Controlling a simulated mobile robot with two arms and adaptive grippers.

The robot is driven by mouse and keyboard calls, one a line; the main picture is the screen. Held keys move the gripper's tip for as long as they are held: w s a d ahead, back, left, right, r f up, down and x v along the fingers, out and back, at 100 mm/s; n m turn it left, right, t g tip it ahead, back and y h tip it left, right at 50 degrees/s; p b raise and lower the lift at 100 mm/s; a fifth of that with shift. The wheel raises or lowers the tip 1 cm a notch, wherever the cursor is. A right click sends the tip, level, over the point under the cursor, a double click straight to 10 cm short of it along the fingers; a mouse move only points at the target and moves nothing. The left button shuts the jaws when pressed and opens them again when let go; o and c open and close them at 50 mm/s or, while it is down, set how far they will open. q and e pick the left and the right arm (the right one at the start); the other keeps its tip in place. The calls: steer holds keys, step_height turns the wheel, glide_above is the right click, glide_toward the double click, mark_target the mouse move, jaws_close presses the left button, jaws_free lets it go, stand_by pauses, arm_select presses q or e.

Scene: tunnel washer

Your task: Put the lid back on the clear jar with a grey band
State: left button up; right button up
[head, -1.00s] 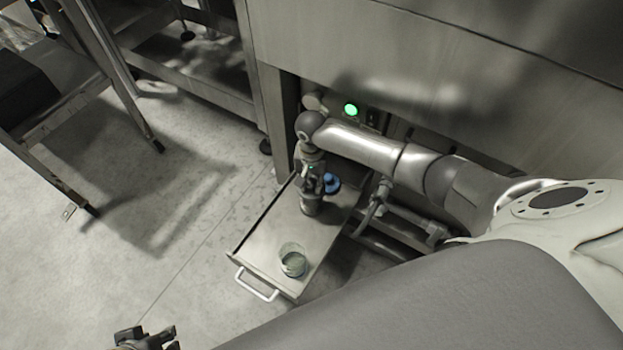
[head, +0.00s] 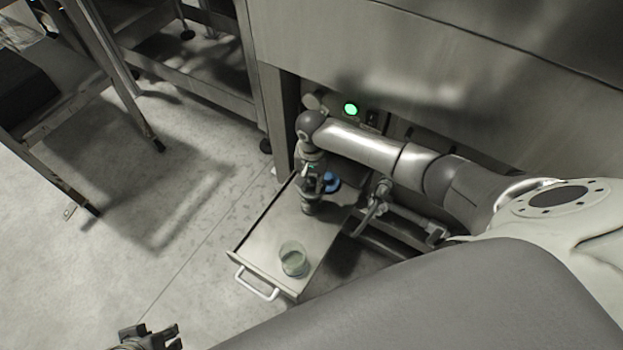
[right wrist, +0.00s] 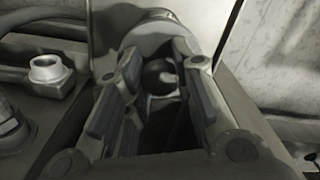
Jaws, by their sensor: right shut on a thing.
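The clear jar (head: 294,262) stands open-topped and upright near the handle end of the metal surface, with pale greenish contents; its grey band is hard to make out. My right gripper (head: 310,207) points down at the far end of that surface, apart from the jar. In the right wrist view its fingers are shut on a small rounded piece, seemingly the knob of the lid (right wrist: 152,28), whose pale curved edge shows beyond them. In the head view the gripper mostly hides it. My left gripper (head: 148,338) is at the bottom edge, cut off; its jaws are unclear.
The metal surface (head: 270,243) has a white handle (head: 257,285) at its near end, and its middle is clear. A blue round thing (head: 332,181) is just right of my right gripper. Pipes (head: 405,220) run at right; a machine wall (head: 430,75) stands behind.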

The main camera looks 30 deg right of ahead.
arm_select(q)
steer(key=shift+w+f, duration=0.2)
steer(key=shift+f, duration=0.1)
steer(key=shift+d, duration=0.1)
steer(key=shift+w+f, duration=0.15)
steer(key=shift+f, duration=0.15)
steer(key=shift+w+f, duration=0.1)
steer(key=shift+f+p, duration=0.25)
steer(key=shift+p, duration=0.05)
steer(key=shift+f, duration=0.1)
steer(key=shift+f, duration=0.25)
